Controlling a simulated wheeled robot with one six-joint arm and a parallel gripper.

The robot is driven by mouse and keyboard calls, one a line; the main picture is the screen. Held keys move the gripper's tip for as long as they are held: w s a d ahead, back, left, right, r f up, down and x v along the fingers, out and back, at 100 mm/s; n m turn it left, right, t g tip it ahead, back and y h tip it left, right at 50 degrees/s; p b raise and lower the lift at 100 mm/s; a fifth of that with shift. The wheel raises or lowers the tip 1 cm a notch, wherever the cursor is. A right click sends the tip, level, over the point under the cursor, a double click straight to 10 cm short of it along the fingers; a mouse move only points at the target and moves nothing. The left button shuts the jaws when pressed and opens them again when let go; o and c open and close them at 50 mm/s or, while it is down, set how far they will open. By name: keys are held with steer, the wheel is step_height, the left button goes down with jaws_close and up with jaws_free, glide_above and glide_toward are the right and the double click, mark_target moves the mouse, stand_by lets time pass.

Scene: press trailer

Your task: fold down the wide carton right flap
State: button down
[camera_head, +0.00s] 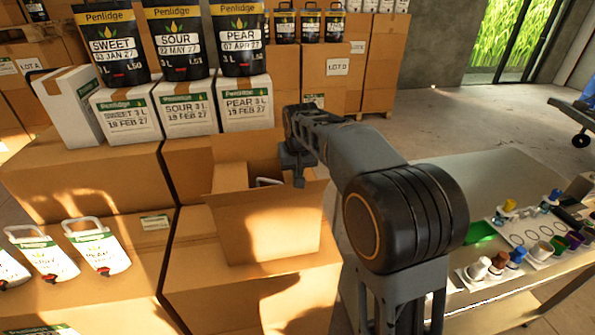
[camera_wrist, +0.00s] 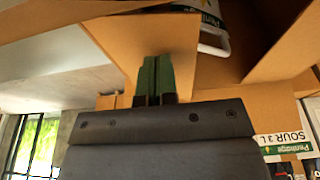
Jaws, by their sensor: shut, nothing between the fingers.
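The wide carton (camera_head: 262,228) stands open on a stack of larger boxes, with its flaps up or spread. Its right flap (camera_head: 312,192) leans outward at the right side, partly behind my arm. In the wrist view a broad cardboard panel (camera_wrist: 120,62), seemingly this flap, lies just beyond my fingers. My gripper (camera_head: 298,178) is at the carton's right side; in the wrist view its green-padded fingers (camera_wrist: 155,75) are shut together and empty. I cannot tell whether they touch the panel. A white item with a handle (camera_wrist: 213,42) sits inside the carton.
White Penlidge boxes (camera_head: 186,114) and black pouches (camera_head: 178,40) stand behind the carton. White handled packs (camera_head: 97,245) lie at the left. A table (camera_head: 450,180) with caps and small items is at the right. Open floor (camera_head: 450,120) lies beyond.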

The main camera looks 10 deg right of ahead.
steer(key=shift+f, duration=0.15)
steer(key=shift+b+x, duration=0.75)
steer(key=shift+x, duration=0.05)
steer(key=w+p+v, duration=0.1)
steer(key=p+v, duration=0.2)
steer(key=v, duration=0.4)
steer(key=w+r+p+v, duration=0.1)
steer(key=w+p+v, duration=0.1)
steer(key=p+v, duration=0.2)
steer(key=shift+p+v, duration=0.3)
steer(key=shift+v, duration=1.4)
